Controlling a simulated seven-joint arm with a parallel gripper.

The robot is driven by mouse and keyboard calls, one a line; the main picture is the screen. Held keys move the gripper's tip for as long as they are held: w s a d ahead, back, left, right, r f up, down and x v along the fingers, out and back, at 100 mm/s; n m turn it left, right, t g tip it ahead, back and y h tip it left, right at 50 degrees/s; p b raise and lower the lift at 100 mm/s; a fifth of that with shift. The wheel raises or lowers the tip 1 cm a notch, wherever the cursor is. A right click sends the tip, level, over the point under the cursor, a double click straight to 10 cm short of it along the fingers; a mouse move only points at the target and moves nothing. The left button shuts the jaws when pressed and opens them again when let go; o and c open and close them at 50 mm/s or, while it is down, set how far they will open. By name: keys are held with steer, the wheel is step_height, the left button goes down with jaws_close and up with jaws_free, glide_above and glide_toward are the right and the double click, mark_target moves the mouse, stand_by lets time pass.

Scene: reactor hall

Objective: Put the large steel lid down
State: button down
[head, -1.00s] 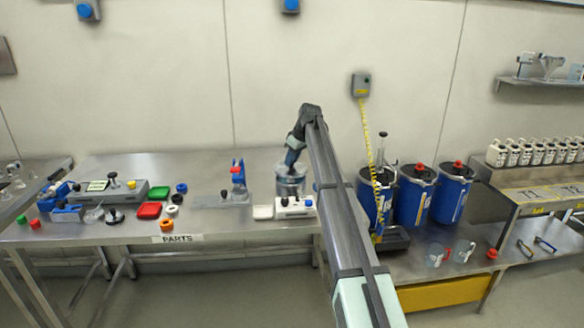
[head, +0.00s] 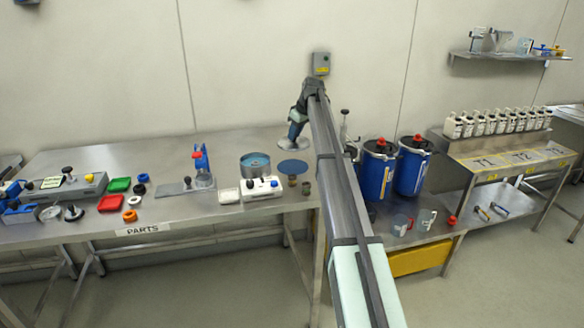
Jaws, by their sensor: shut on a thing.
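The large steel lid (head: 290,145) is a round, flat, shiny disc under my gripper (head: 297,128). My gripper is shut on it, with the grip partly hidden by my arm. The lid appears to be above the back right part of the steel bench (head: 240,142); I cannot tell whether it touches the bench. A steel pot (head: 255,172) stands open to the left of the lid, with blue contents showing. A flat blue disc (head: 293,167) lies just in front of the lid.
A white device with knobs (head: 261,189) stands in front of the pot. Small jars (head: 307,188) stand by the blue disc. A blue and red stand (head: 201,165) is farther left. Blue drums (head: 376,172) are right of my arm. Bare bench lies behind the pot.

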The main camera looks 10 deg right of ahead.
mark_target(299, 143)
steer(key=shift+w+a+f+n, duration=0.15)
steer(key=shift+w+n, duration=0.1)
steer(key=shift+n, duration=0.25)
steer(key=shift+f+n+y, duration=0.25)
steer(key=shift+n+y, duration=0.05)
steer(key=shift+f, duration=4.75)
steer(key=shift+f, duration=0.2)
steer(key=c, duration=0.9)
jaws_free()
steer(key=shift+c, duration=0.2)
steer(key=v, duration=1.2)
steer(key=shift+w+r, duration=0.2)
steer(key=shift+r, duration=0.05)
